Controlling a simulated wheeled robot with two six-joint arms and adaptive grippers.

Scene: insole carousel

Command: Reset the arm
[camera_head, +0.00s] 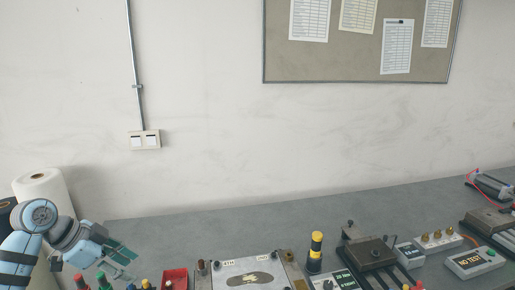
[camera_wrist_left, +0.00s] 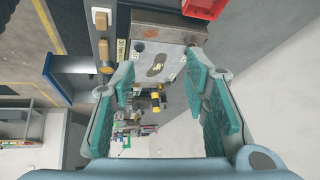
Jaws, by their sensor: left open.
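My left gripper (camera_head: 122,260) is at the lower left in the head view, in front of the white roll and above the left end of the grey bench. In the left wrist view its teal finger pads (camera_wrist_left: 162,95) stand wide apart with nothing between them. My right gripper is in neither view. A light plate (camera_head: 222,280) with a dark insole shape (camera_head: 250,279) lies at the bottom middle, apart from the left gripper. The wrist view also shows this insole shape (camera_wrist_left: 157,66), beyond the fingers.
A white roll (camera_head: 44,187) stands beside my left arm. The back strip of bench (camera_head: 230,229) is clear.

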